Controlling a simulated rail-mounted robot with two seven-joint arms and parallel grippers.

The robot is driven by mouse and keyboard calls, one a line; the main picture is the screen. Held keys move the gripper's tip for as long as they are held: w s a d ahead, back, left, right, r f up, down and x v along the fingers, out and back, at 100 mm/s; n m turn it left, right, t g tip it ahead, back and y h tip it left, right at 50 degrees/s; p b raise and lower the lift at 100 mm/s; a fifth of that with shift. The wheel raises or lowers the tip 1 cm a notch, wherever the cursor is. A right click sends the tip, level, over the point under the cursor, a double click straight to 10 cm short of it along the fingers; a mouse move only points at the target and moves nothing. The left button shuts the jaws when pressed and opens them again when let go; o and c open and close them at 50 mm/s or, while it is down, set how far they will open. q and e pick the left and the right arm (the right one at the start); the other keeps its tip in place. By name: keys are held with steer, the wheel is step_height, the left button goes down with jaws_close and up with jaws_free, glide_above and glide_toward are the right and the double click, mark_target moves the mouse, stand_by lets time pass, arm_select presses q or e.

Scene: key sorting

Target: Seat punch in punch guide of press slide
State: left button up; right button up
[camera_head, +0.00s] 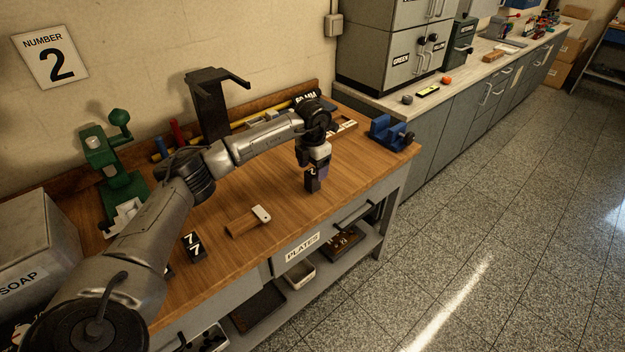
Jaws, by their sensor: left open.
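My left gripper (314,178) points down over the wooden bench, right of its middle. It is open. A dark, purplish block with a small pale mark shows at its fingertips; I cannot tell whether this is the punch or part of the fingers. A green press (105,165) with a round green knob stands at the bench's left end, partly hidden by my left arm. Its slide and punch guide cannot be made out. A dark block marked with white 7s (194,246) lies near the front edge. My right gripper is out of view.
A wooden piece with a pale end (248,221) lies between the 7 block and my gripper. A black stand (208,105) rises at the back. A blue vise (390,132) sits at the right corner. Bare bench top (350,165) lies right of my gripper.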

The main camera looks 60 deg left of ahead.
arm_select(q)
steer(key=shift+f, duration=1.45)
steer(key=shift+c, duration=0.4)
steer(key=c, duration=0.9)
jaws_close()
steer(key=shift+r, duration=0.15)
